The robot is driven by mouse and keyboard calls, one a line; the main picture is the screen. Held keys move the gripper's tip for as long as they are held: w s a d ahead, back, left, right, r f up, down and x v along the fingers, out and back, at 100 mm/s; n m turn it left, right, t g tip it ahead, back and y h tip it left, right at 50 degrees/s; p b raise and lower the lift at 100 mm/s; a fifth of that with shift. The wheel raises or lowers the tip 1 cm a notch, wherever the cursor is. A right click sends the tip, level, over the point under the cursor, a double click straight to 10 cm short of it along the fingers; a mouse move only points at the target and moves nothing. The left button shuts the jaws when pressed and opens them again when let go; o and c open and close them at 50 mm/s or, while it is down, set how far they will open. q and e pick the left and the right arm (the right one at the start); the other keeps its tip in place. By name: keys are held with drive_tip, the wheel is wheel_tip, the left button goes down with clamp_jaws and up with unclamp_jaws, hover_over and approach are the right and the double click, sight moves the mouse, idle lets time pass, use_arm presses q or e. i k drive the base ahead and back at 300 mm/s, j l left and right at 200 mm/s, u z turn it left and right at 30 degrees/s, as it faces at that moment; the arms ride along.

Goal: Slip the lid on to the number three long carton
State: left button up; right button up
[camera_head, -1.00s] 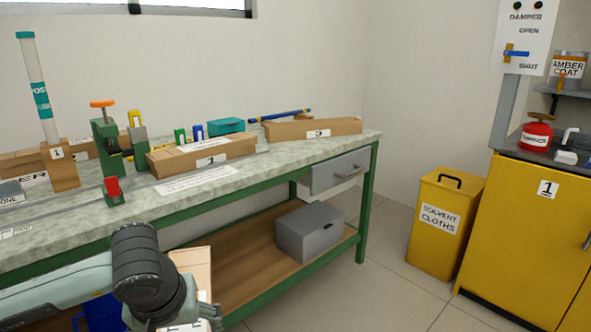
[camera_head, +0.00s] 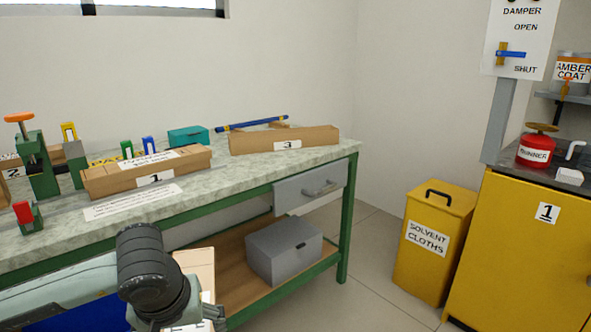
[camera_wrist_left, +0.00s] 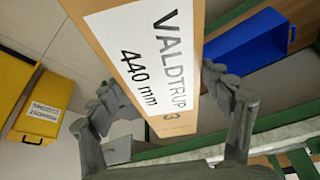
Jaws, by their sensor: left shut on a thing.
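The number three long carton (camera_head: 284,140) lies on the bench near its right end, a long brown box with a "3" label facing me. My left gripper (camera_wrist_left: 162,95) is shut on a long brown cardboard piece (camera_wrist_left: 125,22) marked "VALDTRUP 440 mm" and "3", which looks like the lid. The fingers sit on either side of it in the left wrist view. In the head view the piece (camera_head: 197,264) stands partly hidden behind my dark left wrist, in front of the bench and apart from the carton. My right gripper is not in view.
The number one carton (camera_head: 147,174) lies left of carton three, with a teal box (camera_head: 188,137) behind. A blue and yellow rod (camera_head: 250,124) lies behind carton three. A green clamp (camera_head: 39,170) stands farther left. A yellow bin (camera_head: 433,240) stands on clear floor right of the bench.

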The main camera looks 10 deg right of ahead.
sight(254, 142)
drive_tip(key=i+l, duration=0.15)
drive_tip(key=l, duration=0.2)
drive_tip(key=i+l, duration=0.1)
drive_tip(key=l, duration=0.3)
drive_tip(key=i+l, duration=0.15)
drive_tip(key=l, duration=0.2)
drive_tip(key=i+l, duration=0.15)
drive_tip(key=l, duration=0.2)
drive_tip(key=i+l, duration=0.15)
drive_tip(key=l, duration=0.25)
